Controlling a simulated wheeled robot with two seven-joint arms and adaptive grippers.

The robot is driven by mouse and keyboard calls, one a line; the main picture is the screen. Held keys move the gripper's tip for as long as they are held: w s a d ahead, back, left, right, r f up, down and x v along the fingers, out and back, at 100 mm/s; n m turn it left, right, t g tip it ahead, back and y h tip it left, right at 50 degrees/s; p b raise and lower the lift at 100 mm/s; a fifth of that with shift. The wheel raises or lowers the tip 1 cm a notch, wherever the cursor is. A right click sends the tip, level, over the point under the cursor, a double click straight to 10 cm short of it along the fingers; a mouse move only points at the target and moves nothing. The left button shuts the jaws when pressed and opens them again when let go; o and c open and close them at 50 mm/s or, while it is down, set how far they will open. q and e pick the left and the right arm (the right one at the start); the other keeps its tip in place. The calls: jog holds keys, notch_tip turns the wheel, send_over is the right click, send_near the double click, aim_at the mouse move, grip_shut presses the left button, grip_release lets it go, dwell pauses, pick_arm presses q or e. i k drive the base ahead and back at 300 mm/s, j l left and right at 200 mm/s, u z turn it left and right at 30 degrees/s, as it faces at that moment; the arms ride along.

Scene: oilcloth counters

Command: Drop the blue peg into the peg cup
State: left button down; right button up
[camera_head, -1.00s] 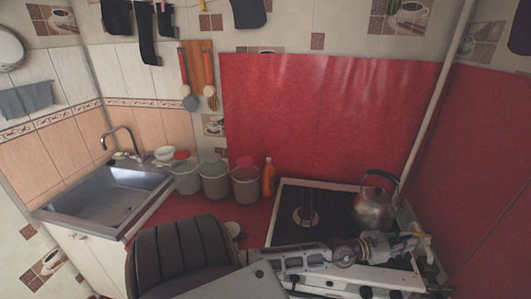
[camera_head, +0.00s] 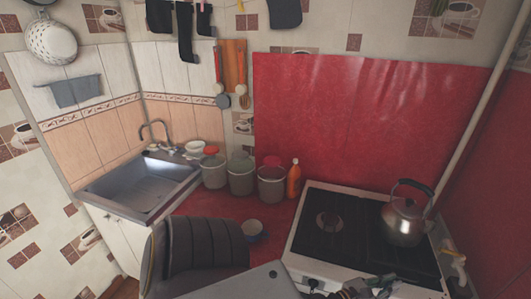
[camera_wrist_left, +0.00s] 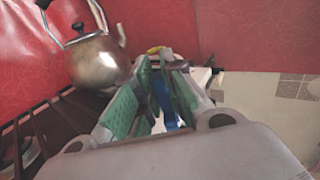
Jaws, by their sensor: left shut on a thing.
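My left gripper (camera_head: 380,285) is at the bottom edge of the head view, low in front of the stove. In the left wrist view its green-padded fingers (camera_wrist_left: 152,98) are shut on the blue peg (camera_wrist_left: 163,97), which shows as a blue strip between them. The peg cannot be made out in the head view. My right gripper is not in view.
A metal kettle (camera_head: 404,221) stands on the stove (camera_head: 327,265). Lidded canisters (camera_head: 242,178) and an orange bottle (camera_head: 294,179) line the wall. A dark chair back (camera_head: 195,252) stands before the counter. A sink (camera_head: 146,187) is at the left.

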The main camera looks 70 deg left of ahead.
aim_at(253, 233)
jog(key=l+u, duration=0.1)
jog(key=u, duration=0.35)
jog(key=l+u, duration=0.1)
jog(key=u, duration=0.3)
jog(key=i+l+u, duration=0.1)
jog(key=u, duration=0.35)
jog(key=l+u, duration=0.1)
jog(key=u, duration=0.3)
jog(key=l+u, duration=0.1)
jog(key=u, duration=0.35)
jog(key=l+u, duration=0.1)
jog(key=u, duration=0.3)
jog(key=k+j, duration=0.05)
